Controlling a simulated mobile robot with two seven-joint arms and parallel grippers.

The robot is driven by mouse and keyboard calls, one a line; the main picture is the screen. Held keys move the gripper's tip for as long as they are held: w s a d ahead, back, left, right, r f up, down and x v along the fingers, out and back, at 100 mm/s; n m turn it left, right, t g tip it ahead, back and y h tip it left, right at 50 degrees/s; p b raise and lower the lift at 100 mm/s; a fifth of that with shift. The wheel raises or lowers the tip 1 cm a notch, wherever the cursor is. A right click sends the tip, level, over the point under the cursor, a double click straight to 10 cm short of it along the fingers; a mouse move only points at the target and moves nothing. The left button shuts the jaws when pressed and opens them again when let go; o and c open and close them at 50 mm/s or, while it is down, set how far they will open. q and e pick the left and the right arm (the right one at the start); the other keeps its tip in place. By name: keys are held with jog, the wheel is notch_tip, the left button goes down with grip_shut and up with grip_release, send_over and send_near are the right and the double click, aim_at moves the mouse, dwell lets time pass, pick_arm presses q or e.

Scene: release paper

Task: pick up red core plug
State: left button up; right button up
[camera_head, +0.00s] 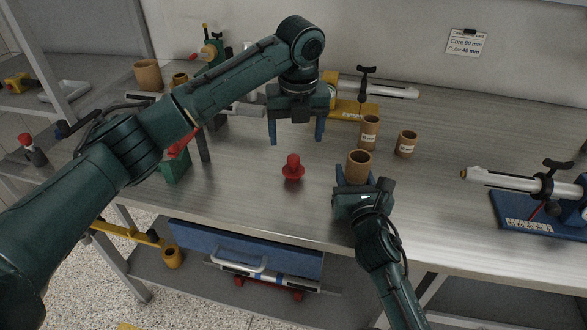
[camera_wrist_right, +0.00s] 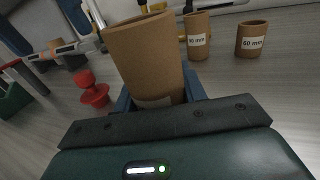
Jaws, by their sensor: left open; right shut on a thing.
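The red core plug (camera_head: 293,168) stands on the metal table near its front edge, with a wide base and a narrower top. It also shows in the right wrist view (camera_wrist_right: 93,90), left of the held core. My left gripper (camera_head: 297,140) is open and empty above and just behind the plug, fingers pointing down. My right gripper (camera_head: 355,178) is shut on a brown cardboard core (camera_head: 359,165), held upright to the right of the plug. In the right wrist view this core (camera_wrist_right: 148,55) fills the middle, its label mostly hidden.
Two labelled cores (camera_head: 369,132) (camera_head: 406,144) stand behind the right gripper. A blue-based device with a white shaft (camera_head: 530,222) is at the right. A yellow-based device (camera_head: 352,109) stands behind the left gripper. A green stand (camera_head: 177,168) is left of the plug.

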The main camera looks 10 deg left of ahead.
aim_at(294, 157)
pick_arm(q)
jog(key=f, duration=0.3)
jog(key=w+f, duration=0.1)
jog(key=f, duration=0.2)
jog(key=a+f, duration=0.1)
jog(key=f, duration=0.2)
jog(key=shift+w+f, duration=0.15)
jog(key=shift+f, duration=0.05)
jog(key=c, duration=1)
